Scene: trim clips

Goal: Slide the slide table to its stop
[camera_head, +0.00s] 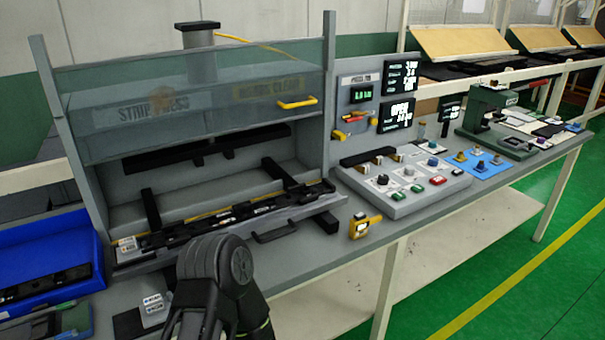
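The slide table (322,208) is the grey plate at the front of the strip press, with a black bow handle (285,235) on its front edge. It projects out of the press opening towards me. A long black trim strip with clips (200,228) lies along it. Dark rails or arms run back into the press behind it. A dark, rounded arm link of mine (220,275) rises at the bottom centre and covers part of the bench in front of the table. No gripper fingers show, and nothing is seen touching the handle.
The press's clear guard (190,95) is raised, with a yellow handle (297,103). A blue bin (50,260) stands left. A control panel (405,185) and a yellow handheld device (364,226) are to the right. A small white block (153,310) lies at front left.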

